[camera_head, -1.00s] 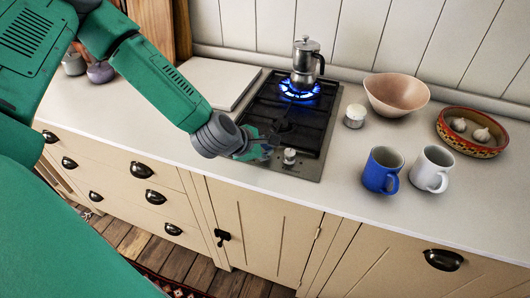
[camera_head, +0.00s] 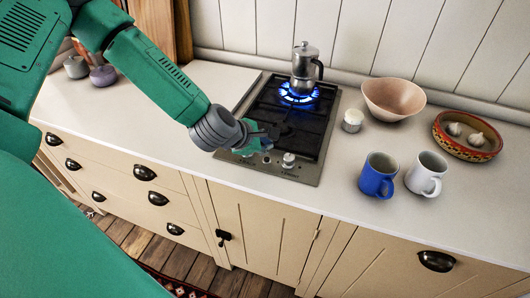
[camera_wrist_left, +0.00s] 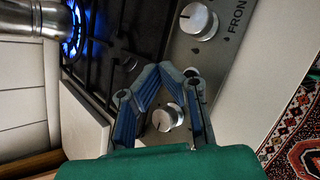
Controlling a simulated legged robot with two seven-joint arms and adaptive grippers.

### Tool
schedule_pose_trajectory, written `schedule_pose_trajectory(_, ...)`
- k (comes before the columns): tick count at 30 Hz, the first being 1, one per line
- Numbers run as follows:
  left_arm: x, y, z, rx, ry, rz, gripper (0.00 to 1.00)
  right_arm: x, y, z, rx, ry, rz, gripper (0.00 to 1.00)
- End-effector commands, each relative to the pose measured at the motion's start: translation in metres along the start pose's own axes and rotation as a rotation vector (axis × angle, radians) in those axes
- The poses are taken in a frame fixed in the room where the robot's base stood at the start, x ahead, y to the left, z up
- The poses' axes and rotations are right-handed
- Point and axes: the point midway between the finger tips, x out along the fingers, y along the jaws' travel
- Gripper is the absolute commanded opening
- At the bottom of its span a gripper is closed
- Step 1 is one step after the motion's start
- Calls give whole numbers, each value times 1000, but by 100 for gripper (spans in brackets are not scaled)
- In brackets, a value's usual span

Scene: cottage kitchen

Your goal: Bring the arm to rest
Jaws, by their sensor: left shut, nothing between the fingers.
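My left gripper (camera_head: 264,143) is shut and empty, over the front left part of the black gas hob (camera_head: 310,165). In the left wrist view its blue-padded fingers (camera_wrist_left: 162,72) come together at the tips. One silver hob knob (camera_wrist_left: 167,118) shows in the gap between the finger links; I cannot tell if they touch it. The other knob (camera_head: 289,160) stands clear to the right and also shows in the left wrist view (camera_wrist_left: 198,20). My right gripper is not in view.
A moka pot (camera_head: 305,66) stands over a lit blue flame (camera_head: 299,95) at the hob's back. To the right are a small white jar (camera_head: 352,120), a pink bowl (camera_head: 393,98), a blue mug (camera_head: 377,178), a white mug (camera_head: 424,176) and a patterned dish (camera_head: 485,151).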

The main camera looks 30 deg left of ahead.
Motion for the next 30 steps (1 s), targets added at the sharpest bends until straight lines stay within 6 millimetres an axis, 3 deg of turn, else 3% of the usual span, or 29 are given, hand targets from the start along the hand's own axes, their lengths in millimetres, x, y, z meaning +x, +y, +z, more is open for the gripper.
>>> schedule_pose_trajectory(8, -20, 14, 18, 4, -1, 1, 0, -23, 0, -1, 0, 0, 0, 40)
schedule_pose_trajectory(30, -20, 14, 16, 3, -1, 0, 0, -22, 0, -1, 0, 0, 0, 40)
